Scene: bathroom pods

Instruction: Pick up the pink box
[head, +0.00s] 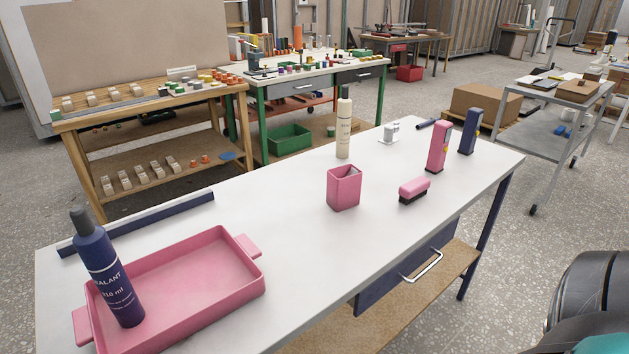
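A pink open-topped box (343,188) stands upright near the middle of the white table (290,265). A taller, narrow pink block (438,147) stands upright farther right. A pink brush (414,187) with dark bristles lies between them, near the table's front edge. A pink tray (185,280) with handles lies at the left; a dark blue sealant bottle (108,270) stands at its left end. Neither of my grippers is in view. A dark rounded part, possibly my arm, shows at the lower right, apart from these things.
A cream bottle (343,128) stands behind the pink open box. A dark blue block (470,131) stands at the table's right end. A dark blue strip (140,222) lies along the back left edge. The tabletop between tray and pink open box is clear.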

